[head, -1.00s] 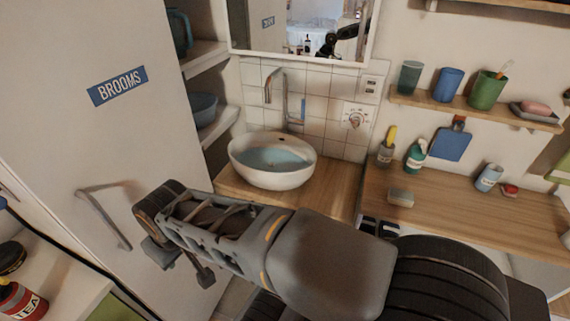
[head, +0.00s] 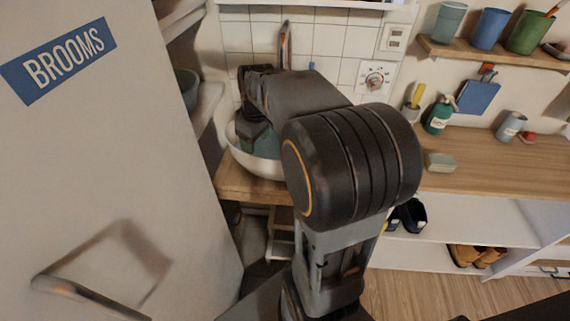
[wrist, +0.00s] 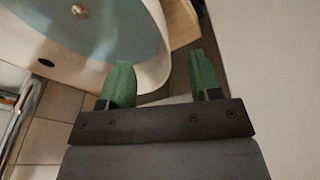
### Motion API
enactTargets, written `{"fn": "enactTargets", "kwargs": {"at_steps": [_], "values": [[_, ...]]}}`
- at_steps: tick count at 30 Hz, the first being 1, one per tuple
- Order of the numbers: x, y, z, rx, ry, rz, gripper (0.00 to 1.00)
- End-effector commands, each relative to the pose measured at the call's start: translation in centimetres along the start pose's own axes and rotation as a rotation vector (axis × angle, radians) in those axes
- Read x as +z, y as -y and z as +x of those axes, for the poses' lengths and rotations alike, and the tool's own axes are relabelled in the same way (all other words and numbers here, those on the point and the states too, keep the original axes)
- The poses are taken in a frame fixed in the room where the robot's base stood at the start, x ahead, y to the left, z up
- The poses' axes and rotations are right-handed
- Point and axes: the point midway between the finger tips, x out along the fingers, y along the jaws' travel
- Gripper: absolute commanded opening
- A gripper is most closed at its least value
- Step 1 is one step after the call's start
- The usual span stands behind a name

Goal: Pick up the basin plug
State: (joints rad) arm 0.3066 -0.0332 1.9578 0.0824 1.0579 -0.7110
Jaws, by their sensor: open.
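The white basin (head: 254,165) holds blue-green water and stands on the wooden counter. My arm hides much of it in the head view. In the wrist view the basin (wrist: 153,62) fills the upper left. A small round brownish thing (wrist: 79,9) shows in its water at the top edge; I cannot tell if it is the basin plug or the drain. A dark oval hole (wrist: 46,62) is in the basin wall. My gripper (wrist: 160,58) is open and empty, its green fingers at the basin's rim, the right finger outside it. Its fingertips are not clear in the head view.
The tap (wrist: 14,97) stands by the tiled wall left of the basin in the wrist view. A pale panel fills that view's right side. The BROOMS door (head: 120,180) is left of the basin. The counter (head: 480,165) at right holds a sponge (head: 440,162), bottle and cups.

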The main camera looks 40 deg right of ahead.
Motion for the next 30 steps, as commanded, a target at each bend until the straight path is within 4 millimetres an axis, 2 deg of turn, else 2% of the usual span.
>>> {"fn": "enactTargets", "kwargs": {"at_steps": [1,3,7,12,15,20,30], "values": [[0.1,-2.7,3.1,-0.013,0.015,-0.027,0.58],[0.2,-5.8,5.0,-0.031,0.024,-0.082,0.58],[0.6,-9.7,7.3,-0.055,0.031,-0.158,0.58],[1.8,-12.9,8.3,-0.073,0.039,-0.216,0.58],[2.2,-13.6,8.2,-0.077,0.043,-0.230,0.58],[2.4,-13.8,8.8,-0.080,0.045,-0.235,0.58],[2.5,-13.6,12.6,-0.081,0.045,-0.236,0.58]]}}
